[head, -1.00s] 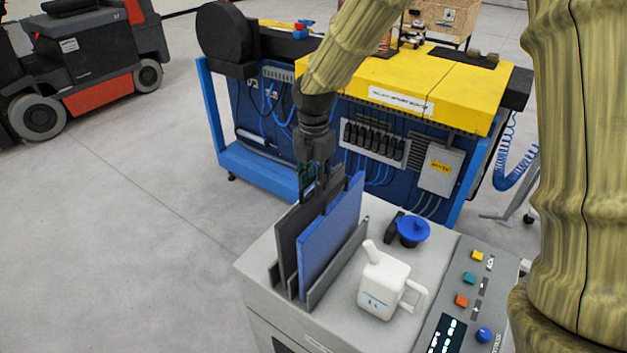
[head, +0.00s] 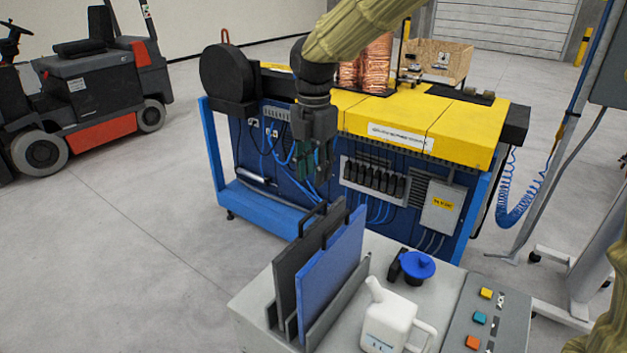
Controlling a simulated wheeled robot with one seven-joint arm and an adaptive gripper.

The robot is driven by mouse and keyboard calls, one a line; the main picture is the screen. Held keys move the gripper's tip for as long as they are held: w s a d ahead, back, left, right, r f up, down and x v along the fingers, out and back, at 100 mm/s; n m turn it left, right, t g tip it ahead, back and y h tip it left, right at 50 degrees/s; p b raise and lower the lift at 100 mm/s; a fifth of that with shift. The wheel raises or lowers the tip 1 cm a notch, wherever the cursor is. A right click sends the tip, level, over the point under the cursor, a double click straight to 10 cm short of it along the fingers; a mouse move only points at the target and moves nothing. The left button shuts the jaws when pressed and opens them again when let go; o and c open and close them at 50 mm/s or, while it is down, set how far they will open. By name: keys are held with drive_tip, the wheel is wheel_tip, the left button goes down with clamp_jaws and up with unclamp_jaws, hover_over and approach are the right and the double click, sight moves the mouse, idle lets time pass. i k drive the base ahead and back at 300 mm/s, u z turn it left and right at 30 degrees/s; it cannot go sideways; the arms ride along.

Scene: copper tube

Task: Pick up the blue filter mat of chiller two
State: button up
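The blue filter mat (head: 332,265) stands upright in a grey slotted rack (head: 338,307) on top of the grey cabinet. A black mat (head: 302,258) stands right beside it on the left, and both have handles on their top edges. My gripper (head: 318,168) points down above and slightly behind the mats, apart from them. Its fingers appear spread and nothing shows between them, though they are small and dark against the blue machine.
On the cabinet (head: 385,248) stand a white jug (head: 390,322) and a blue-topped black funnel (head: 417,266), right of the rack. Buttons (head: 480,317) sit on its right panel. A blue and yellow machine (head: 430,130) stands behind. Open floor lies left, with a forklift (head: 95,90).

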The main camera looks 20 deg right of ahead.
sight(320, 280)
drive_tip(key=u, duration=0.05)
drive_tip(key=k, duration=1)
drive_tip(key=z, duration=0.05)
